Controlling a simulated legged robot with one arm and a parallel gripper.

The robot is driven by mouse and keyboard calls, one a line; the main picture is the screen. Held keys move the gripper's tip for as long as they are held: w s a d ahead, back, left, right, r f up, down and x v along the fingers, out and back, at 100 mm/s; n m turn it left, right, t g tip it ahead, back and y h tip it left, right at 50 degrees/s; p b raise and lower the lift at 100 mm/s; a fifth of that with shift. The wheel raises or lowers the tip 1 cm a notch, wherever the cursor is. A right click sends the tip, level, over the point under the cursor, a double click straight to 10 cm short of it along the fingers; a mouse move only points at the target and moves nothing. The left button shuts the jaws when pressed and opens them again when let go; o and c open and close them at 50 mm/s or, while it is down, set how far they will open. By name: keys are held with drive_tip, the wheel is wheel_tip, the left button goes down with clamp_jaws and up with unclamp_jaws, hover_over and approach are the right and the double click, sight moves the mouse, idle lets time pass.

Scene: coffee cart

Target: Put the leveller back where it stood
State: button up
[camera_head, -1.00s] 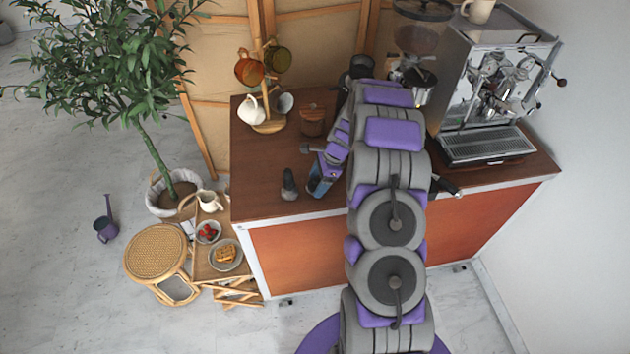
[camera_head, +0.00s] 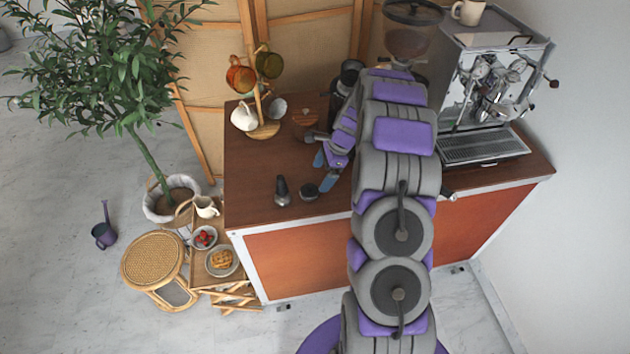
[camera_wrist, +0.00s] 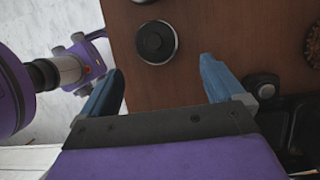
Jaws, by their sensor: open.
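The leveller (camera_head: 308,191), a low round black disc with a pale metal rim, sits flat on the brown counter near its front edge. It stands just right of the dark tamper (camera_head: 282,190). In the wrist view the leveller (camera_wrist: 156,42) lies beyond my fingertips, fully visible with bare counter around it. My gripper (camera_head: 325,172) is just behind and right of the leveller in the head view, apart from it. In the wrist view my gripper (camera_wrist: 162,67) has its two blue fingers spread with nothing between them.
A grinder (camera_head: 408,40) and an espresso machine (camera_head: 492,85) stand at the right. The counter left of the tamper is clear.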

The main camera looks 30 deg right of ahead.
drive_tip(key=w+v, duration=0.1)
drive_tip(key=v, duration=0.4)
drive_tip(key=s+a+r+n+g+h, duration=0.2)
drive_tip(key=s+a+r+n, duration=0.9)
drive_tip(key=s+a+r, duration=0.5)
drive_tip(key=s+a+n, duration=0.2)
drive_tip(key=s+n, duration=0.1)
drive_tip(key=s, duration=0.5)
drive_tip(key=s+a+r+n+h, duration=0.1)
drive_tip(key=s+n, duration=0.2)
drive_tip(key=s, duration=0.4)
drive_tip(key=s+a+n+g+h, duration=0.1)
drive_tip(key=s+n, duration=0.3)
drive_tip(key=s, duration=0.4)
drive_tip(key=shift+s+a+r+p, duration=0.3)
drive_tip(key=shift+s+a, duration=0.05)
drive_tip(key=shift+a, duration=0.45)
drive_tip(key=shift+d, duration=0.1)
wheel_tip(320, 180, down, 3)
drive_tip(key=b, duration=0.3)
drive_tip(key=shift+f, duration=0.15)
